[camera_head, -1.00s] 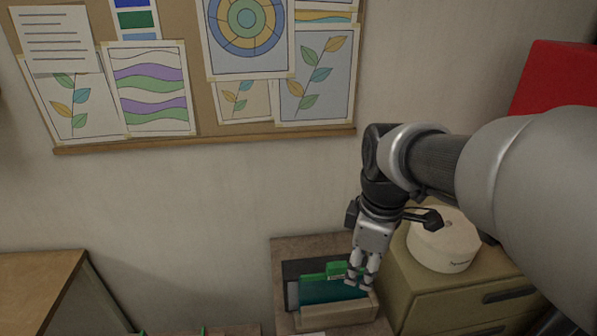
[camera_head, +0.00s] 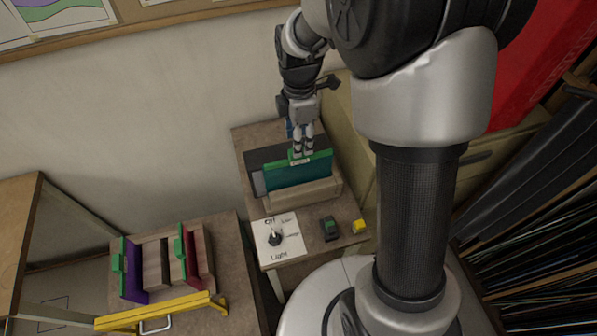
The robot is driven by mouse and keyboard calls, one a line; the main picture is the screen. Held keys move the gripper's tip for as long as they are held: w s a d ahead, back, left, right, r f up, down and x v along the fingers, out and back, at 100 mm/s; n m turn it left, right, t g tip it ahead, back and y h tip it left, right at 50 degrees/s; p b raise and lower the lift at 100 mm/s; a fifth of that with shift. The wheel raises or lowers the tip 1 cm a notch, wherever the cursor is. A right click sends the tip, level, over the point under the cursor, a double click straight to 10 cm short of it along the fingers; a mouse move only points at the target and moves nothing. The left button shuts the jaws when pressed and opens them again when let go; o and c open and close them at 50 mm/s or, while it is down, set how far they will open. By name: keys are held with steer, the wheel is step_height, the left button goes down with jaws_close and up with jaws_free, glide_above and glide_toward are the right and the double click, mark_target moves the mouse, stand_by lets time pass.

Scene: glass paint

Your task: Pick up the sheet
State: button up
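A teal sheet (camera_head: 298,176) with a green top edge stands upright in a wooden holder (camera_head: 305,192) on the small table, in the head view. My gripper (camera_head: 303,153) points down at the sheet's green top edge, near its middle. The fingertips overlap that edge in the picture. The two fingers look close together, but whether they grip the edge or are just in front of it cannot be told. The sheet's lower part is hidden by the holder's front.
A light switch panel (camera_head: 279,238), a dark green-topped block (camera_head: 330,228) and a yellow cube (camera_head: 359,226) sit in front of the holder. A rack at left holds a purple sheet (camera_head: 131,270) and a red sheet (camera_head: 190,254). A yellow bar (camera_head: 160,311) lies before it.

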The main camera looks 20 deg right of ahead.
steer(key=shift+s+a+f+b, duration=0.1)
steer(key=shift+f+b, duration=0.45)
steer(key=shift+f, duration=2.5)
steer(key=shift+c, duration=0.2)
jaws_close()
steer(key=shift+r, duration=0.1)
